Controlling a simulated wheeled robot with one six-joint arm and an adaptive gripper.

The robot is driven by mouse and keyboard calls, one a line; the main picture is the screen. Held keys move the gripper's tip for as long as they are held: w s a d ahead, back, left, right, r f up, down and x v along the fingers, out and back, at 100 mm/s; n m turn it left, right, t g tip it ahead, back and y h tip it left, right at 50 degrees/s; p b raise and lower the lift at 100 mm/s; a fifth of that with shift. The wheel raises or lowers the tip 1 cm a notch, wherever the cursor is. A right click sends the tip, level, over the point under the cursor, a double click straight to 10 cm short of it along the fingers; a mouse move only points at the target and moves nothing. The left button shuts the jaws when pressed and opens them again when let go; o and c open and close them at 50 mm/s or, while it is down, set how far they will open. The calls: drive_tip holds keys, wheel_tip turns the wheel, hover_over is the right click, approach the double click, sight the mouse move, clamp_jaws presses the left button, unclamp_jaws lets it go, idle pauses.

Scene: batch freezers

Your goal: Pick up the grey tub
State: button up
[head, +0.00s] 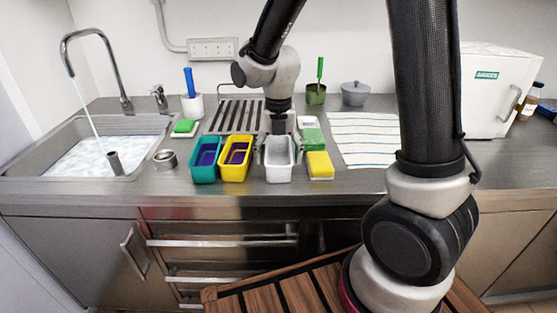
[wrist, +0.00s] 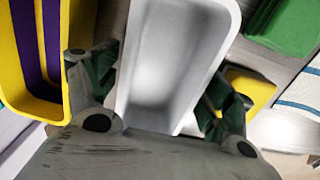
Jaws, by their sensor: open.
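The grey tub (head: 280,172) stands on the steel counter in the head view, between a yellow tub and a yellow sponge. It is light grey, open at the top and looks empty; it also shows in the wrist view (wrist: 170,60). My gripper (head: 278,145) is over the tub. In the wrist view my gripper (wrist: 160,88) is open, with one finger on each side of the tub. The left finger is in the gap beside the yellow tub. I cannot tell whether either finger touches the grey tub.
A yellow tub (head: 227,171) and a teal tub (head: 204,174) stand left, with purple inside. Yellow-topped (head: 320,167) and green-topped (head: 312,138) sponges lie right. A striped towel (head: 365,138) lies further right. The sink (head: 60,176) is far left, under a running tap.

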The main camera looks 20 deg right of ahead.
drive_tip(key=shift+c, duration=0.5)
drive_tip(key=c, duration=1)
